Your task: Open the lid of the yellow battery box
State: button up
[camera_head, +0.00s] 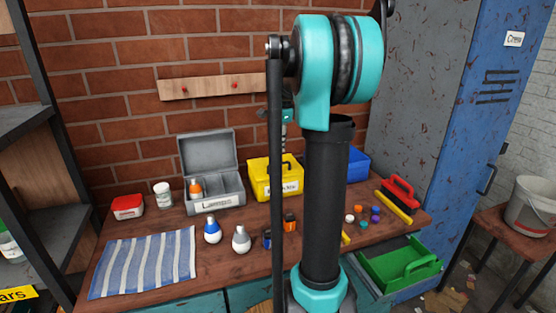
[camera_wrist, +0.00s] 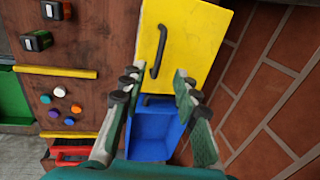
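The yellow battery box (camera_head: 261,184) stands on the bench against the brick wall, its lid shut and its front label partly hidden by my arm. In the wrist view, the yellow lid (camera_wrist: 203,45) fills the top middle, with a black bar handle (camera_wrist: 161,46) on it. My gripper (camera_wrist: 157,78) is open, with one finger on each side of the view and nothing between them. The near end of the handle shows just past the fingertips; I cannot tell the height gap. In the head view, my gripper is above the box, mostly hidden by my arm.
A blue box (camera_head: 357,163) stands right of the yellow one, and a grey open-lidded box (camera_head: 213,203) stands left. Batteries (camera_head: 290,222), bulbs (camera_head: 241,239), coloured caps and a red brush (camera_head: 399,191) lie on the bench. The brick wall (camera_wrist: 262,110) is close on the right in the wrist view.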

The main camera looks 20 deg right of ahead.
aim_at(278, 164)
jog(key=f, duration=0.2)
jog(key=w+f, duration=0.1)
jog(key=f, duration=0.5)
jog(key=shift+w, duration=0.25)
grip_shut()
